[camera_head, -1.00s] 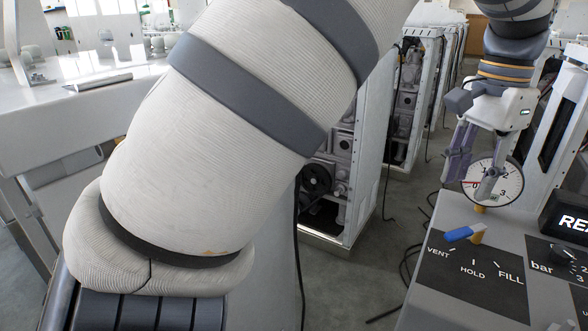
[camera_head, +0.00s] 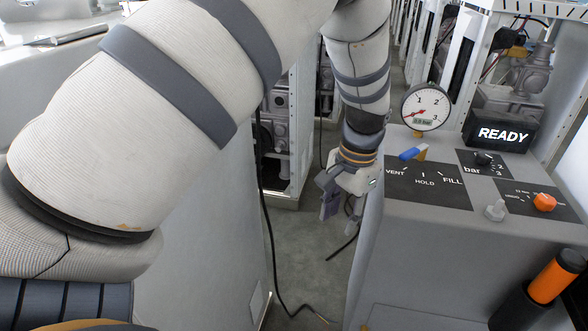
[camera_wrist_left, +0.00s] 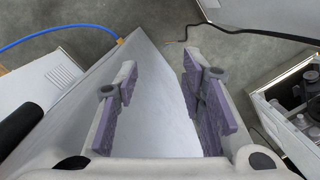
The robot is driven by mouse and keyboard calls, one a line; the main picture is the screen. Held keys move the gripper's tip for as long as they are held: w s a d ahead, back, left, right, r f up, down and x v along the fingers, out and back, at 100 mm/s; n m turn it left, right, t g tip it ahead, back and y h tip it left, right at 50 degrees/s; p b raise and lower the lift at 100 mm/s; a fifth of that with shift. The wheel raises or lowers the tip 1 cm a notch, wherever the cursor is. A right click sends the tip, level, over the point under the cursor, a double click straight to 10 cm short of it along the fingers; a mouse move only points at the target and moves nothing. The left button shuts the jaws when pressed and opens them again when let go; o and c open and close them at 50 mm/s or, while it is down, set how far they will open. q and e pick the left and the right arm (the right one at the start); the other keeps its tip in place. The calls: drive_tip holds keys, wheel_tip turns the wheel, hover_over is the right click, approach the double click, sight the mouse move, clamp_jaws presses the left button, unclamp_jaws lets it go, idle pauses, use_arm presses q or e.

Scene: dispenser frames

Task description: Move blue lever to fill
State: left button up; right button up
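The blue lever (camera_head: 410,154) sits on the grey console's black panel (camera_head: 430,188), marked VENT, HOLD and FILL. Its blue handle points left, on the VENT side, from a tan pivot. My left gripper (camera_head: 338,204) hangs just left of the console's edge, apart from the lever. In the left wrist view the left gripper (camera_wrist_left: 158,95) is open, its two purple-padded fingers apart with nothing held between them. The lever does not show there. The round gauge (camera_head: 426,107) behind the lever has its red needle to the left. My right gripper is not in view.
A READY display (camera_head: 502,132), a black bar knob (camera_head: 483,159), a grey knob (camera_head: 496,210) and an orange knob (camera_head: 544,202) stand right of the lever. An orange-and-black cylinder (camera_head: 554,277) stands at lower right. A black cable (camera_head: 270,230) lies on the floor.

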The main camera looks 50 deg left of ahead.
use_arm(q)
drive_tip(key=s+f, duration=1.2)
drive_tip(key=f, duration=0.1)
drive_tip(key=shift+d+f+g, duration=0.35)
drive_tip(key=shift+g, duration=0.05)
